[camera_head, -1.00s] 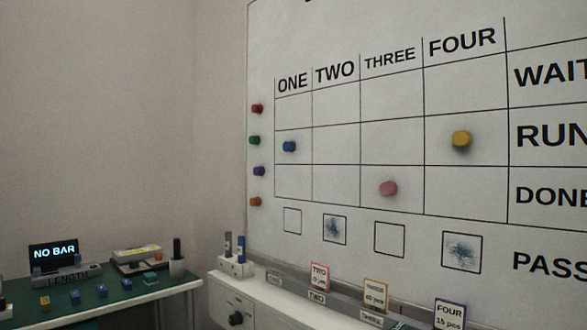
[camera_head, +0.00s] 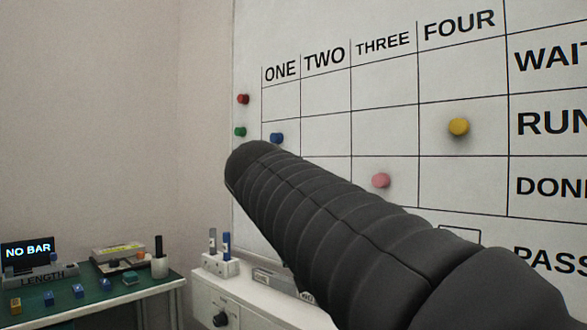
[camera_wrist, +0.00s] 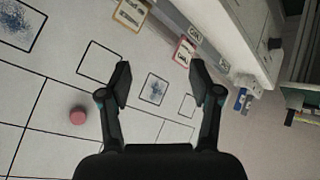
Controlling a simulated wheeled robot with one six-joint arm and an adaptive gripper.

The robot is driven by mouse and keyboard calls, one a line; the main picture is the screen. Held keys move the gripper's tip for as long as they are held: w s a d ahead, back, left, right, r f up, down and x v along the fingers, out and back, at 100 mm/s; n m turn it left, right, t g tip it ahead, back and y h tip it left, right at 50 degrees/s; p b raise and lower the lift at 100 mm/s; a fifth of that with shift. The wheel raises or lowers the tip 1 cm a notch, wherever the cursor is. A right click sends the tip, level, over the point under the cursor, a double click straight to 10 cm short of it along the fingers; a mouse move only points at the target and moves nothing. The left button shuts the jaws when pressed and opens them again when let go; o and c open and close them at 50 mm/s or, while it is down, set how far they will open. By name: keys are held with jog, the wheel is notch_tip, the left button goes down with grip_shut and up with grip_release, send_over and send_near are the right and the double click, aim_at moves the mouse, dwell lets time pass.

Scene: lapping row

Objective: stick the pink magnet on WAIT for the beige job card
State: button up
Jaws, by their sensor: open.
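The pink magnet (camera_head: 381,180) sticks on the whiteboard in the THREE column, DONE row; it also shows in the wrist view (camera_wrist: 78,115), left of my gripper. The WAIT row's THREE cell (camera_head: 385,88) is empty. My gripper (camera_wrist: 161,82) is open and empty, facing the board, with the magnet outside its fingers. The beige job card (camera_wrist: 131,13) stands on the ledge at the wrist view's top edge; my arm hides it in the head view.
A yellow magnet (camera_head: 458,126) is in FOUR, RUN; a blue one (camera_head: 277,138) is in ONE, RUN. Red (camera_head: 243,99) and green (camera_head: 240,132) magnets sit at the board's left edge. A red-bordered card (camera_wrist: 184,51) stands on the ledge. A green bench (camera_head: 100,300) is lower left.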

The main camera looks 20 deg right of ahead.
jog(key=w+d+r+m+h, duration=0.2)
jog(key=w+d+r+m, duration=0.1)
jog(key=r, duration=0.5)
jog(key=m+g+h, duration=0.3)
jog(key=m+h, duration=0.1)
jog(key=m, duration=0.1)
send_near(377, 181)
jog(key=b+x, duration=0.1)
jog(key=x, duration=0.8)
jog(key=shift+w+d+b, duration=0.15)
jog(key=shift+d+b, duration=0.15)
grip_shut()
jog(key=shift+a, duration=0.25)
jog(key=shift+s+a, duration=0.2)
jog(key=shift+a, duration=0.1)
